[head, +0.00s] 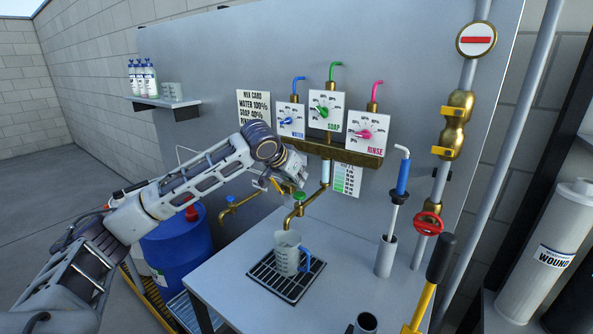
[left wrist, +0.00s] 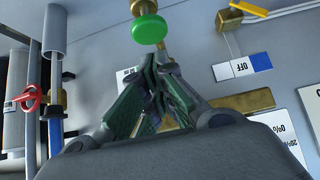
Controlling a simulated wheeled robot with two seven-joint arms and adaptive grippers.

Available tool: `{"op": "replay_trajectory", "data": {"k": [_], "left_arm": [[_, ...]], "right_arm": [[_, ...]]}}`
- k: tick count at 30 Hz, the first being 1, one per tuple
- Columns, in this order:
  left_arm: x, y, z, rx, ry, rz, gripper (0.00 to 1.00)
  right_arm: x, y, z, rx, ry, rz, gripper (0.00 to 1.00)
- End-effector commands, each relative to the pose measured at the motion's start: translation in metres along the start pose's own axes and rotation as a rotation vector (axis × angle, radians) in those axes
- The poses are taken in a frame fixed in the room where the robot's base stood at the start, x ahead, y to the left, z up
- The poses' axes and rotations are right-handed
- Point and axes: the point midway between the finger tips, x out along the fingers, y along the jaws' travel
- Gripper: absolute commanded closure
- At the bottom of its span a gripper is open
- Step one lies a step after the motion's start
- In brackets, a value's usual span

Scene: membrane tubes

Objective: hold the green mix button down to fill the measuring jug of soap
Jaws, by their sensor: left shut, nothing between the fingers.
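The green mix button (head: 299,196) is a round cap on the brass spout above the bench. It also shows in the left wrist view (left wrist: 149,28), just beyond my fingertips. My left gripper (head: 291,186) is shut and empty, beside and slightly above the button; I cannot tell whether it touches it. Its closed fingers fill the middle of the left wrist view (left wrist: 160,62). The clear measuring jug (head: 286,257) with a blue handle stands upright under the spout on the dark drip grate (head: 262,275). Its contents are too small to tell. My right gripper is not in view.
Three dial cards, blue water (head: 291,120), green soap (head: 326,111) and pink rinse (head: 367,134), hang above. A blue-handled pump (head: 402,178), red valve wheel (head: 428,223) and black-gripped lever (head: 440,258) stand right. A blue drum (head: 178,250) is left.

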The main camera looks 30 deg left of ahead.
Motion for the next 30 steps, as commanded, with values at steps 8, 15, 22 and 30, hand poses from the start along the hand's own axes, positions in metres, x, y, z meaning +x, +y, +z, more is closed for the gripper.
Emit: {"op": "replay_trajectory", "data": {"k": [8,15,22,30], "left_arm": [[0.013,0.000,0.014,0.000,-0.001,0.000,1.00],[0.014,0.000,0.015,0.000,0.000,0.000,1.00],[0.015,0.000,0.015,0.000,-0.001,0.000,1.00],[0.022,0.000,0.022,-0.001,-0.002,0.000,1.00]], "right_arm": [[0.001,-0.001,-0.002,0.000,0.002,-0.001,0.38],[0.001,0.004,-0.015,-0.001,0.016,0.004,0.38],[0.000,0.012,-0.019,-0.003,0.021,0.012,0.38],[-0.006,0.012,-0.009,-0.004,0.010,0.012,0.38]]}}
